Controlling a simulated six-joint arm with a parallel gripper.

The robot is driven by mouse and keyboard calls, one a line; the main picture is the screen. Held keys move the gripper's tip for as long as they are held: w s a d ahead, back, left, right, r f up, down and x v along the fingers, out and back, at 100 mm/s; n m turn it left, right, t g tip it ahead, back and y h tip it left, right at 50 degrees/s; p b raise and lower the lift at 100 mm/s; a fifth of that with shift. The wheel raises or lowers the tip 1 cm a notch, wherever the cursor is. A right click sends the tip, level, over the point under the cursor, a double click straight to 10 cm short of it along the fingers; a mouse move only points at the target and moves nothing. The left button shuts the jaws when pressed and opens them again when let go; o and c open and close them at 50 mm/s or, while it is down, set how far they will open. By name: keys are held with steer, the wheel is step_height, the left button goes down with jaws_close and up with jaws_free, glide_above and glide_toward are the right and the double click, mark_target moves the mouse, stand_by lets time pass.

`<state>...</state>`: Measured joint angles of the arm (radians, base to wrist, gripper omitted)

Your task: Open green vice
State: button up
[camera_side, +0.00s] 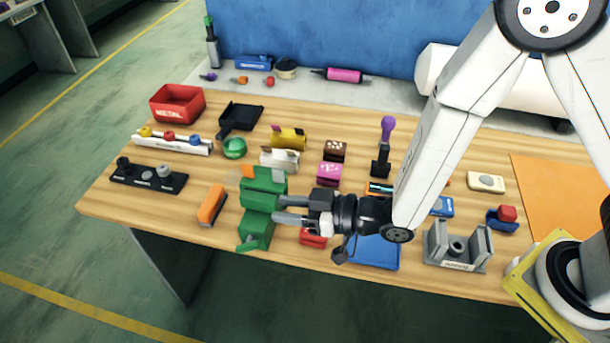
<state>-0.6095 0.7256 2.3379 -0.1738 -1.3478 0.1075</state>
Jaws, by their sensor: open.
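The green vice (257,228) stands near the front edge of the wooden table, left of the middle. It has two blocky green parts, and a green handle-like piece sticks out at its lower left. My gripper (277,209) comes in from the right, with its two fingers pointing left at the vice's right side. The fingers are open, and their tips overlap the vice in this view. I cannot tell whether they touch it. The small gap between the vice's parts is partly hidden by the fingers.
An orange-handled brush-like tool (212,206) lies just left of the vice. A white block (280,159) and yellow block (289,138) are behind it. A blue tray (375,253) and grey holder (457,250) lie to the right. Bare table (110,207) shows at the front left.

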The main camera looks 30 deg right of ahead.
step_height(320, 180, up, 2)
steer(key=s+d+n+t+y, duration=0.1)
glide_toward(260, 247)
steer(key=x, duration=0.2)
steer(key=shift+d+f, duration=0.1)
steer(key=shift+f, duration=0.2)
steer(key=shift+w, duration=0.1)
steer(key=shift+x, duration=3.8)
jaws_close()
